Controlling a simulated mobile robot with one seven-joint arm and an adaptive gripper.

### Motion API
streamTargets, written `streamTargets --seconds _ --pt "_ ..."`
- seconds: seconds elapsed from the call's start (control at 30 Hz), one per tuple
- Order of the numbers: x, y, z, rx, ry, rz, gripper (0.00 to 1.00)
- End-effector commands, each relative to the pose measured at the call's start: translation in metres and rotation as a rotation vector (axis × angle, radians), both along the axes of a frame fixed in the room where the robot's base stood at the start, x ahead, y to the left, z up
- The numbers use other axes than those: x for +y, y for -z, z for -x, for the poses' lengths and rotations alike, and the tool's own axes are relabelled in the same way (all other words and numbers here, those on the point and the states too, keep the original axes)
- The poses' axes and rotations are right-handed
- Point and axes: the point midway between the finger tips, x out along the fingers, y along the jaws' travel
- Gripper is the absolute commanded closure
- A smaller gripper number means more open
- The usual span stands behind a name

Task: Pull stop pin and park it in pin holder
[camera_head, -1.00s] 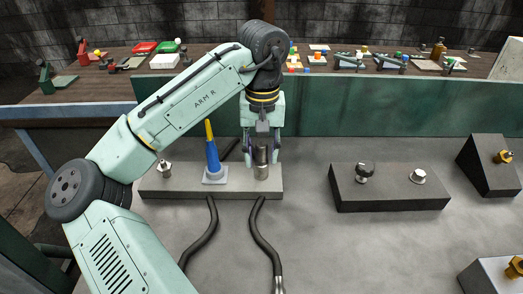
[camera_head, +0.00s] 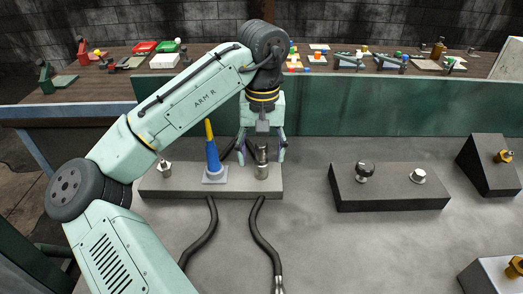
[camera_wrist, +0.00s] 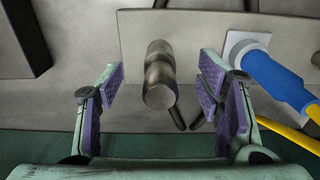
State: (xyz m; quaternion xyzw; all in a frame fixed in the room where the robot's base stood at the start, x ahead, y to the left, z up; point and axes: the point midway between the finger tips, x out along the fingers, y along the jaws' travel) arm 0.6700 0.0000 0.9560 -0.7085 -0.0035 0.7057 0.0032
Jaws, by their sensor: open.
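A steel cylindrical piece with a rounded head, which looks like the stop pin (camera_head: 262,160), stands upright at the right end of a long grey block (camera_head: 240,188). It also shows in the wrist view (camera_wrist: 159,75). My gripper (camera_head: 262,156) is open around it, one finger on each side. The wrist view shows gaps between it and both purple-padded fingers. Whether it sits in a hole or sleeve is hard to tell. A dark block (camera_head: 390,202) to the right carries a round-headed knob (camera_head: 364,172) and a short silver socket (camera_head: 418,176). I cannot tell which fitting is the pin holder.
A blue and yellow cone-shaped piece (camera_head: 213,160) stands close left of my gripper. A small metal fitting (camera_head: 165,169) is at the block's left end. Black hoses (camera_head: 262,238) lie in front. A wedge with a brass fitting (camera_head: 490,165) stands far right. The grey tabletop between the blocks is clear.

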Motion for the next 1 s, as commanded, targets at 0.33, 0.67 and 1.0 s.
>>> streamTargets --seconds 0.33,0.67,1.0 --pt "0.000 -0.020 0.000 0.000 0.000 0.000 0.40" --pt "0.000 -0.038 0.000 -0.001 0.000 -0.001 0.40" --pt "0.000 -0.062 0.000 -0.001 0.000 -0.001 0.40"
